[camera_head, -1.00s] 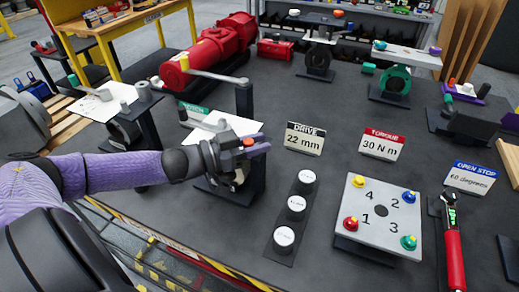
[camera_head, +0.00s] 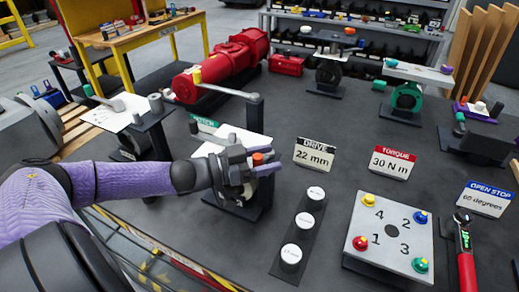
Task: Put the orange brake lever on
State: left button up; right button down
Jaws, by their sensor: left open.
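My left gripper (camera_head: 264,166) is over the near stand (camera_head: 262,197), left of the DRIVE sign. Another small orange piece (camera_head: 349,30) sits on top of a far stand at the back. The gripper hides much of the near stand and its pale plate (camera_head: 207,146). My right gripper is not in view.
A pale lever (camera_head: 228,90) on an upright post (camera_head: 254,118) stands just behind the gripper. Right of it are the DRIVE sign (camera_head: 314,154), several white round weights (camera_head: 303,222) and a numbered plate (camera_head: 390,251). A red motor (camera_head: 200,80) lies behind.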

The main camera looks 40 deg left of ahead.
pick_arm(q)
jog(key=p+v, duration=0.4)
jog(key=v, duration=0.5)
jog(key=shift+s+a+p, duration=0.25)
jog(key=shift+s+p, duration=0.1)
